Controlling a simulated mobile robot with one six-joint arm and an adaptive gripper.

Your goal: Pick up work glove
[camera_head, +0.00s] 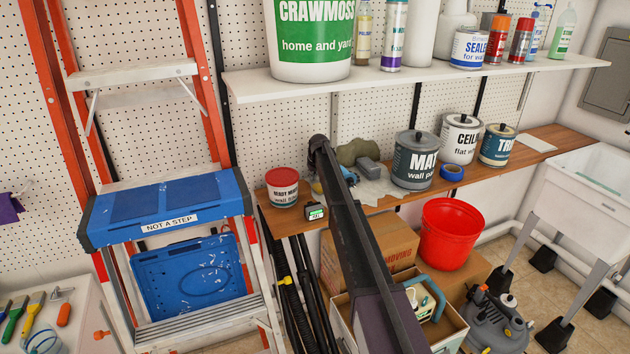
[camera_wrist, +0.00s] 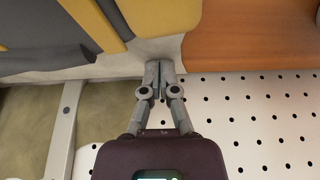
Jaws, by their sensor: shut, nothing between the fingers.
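A yellow and dark grey item, which looks like the work glove (camera_wrist: 150,17), fills the upper left of the wrist view, cut off by the frame. It lies over a pale cloth-like surface. In the head view a small yellow patch (camera_head: 317,187) shows beside my arm on the wooden shelf; the arm hides most of that spot, so I cannot tell if it is the glove. My gripper (camera_wrist: 159,66) is shut and empty, its tips close to the pale surface's edge, just below the yellow item. I cannot tell whether they touch. The head view does not show the fingers clearly.
The wooden shelf (camera_head: 405,199) also carries a red-lidded tub (camera_head: 283,187), an olive lump (camera_head: 358,152), a grey block (camera_head: 369,171) and paint cans (camera_head: 415,160). A white shelf (camera_head: 400,82) hangs above. Pegboard (camera_wrist: 270,125) backs it. A stepladder (camera_head: 170,210) stands left.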

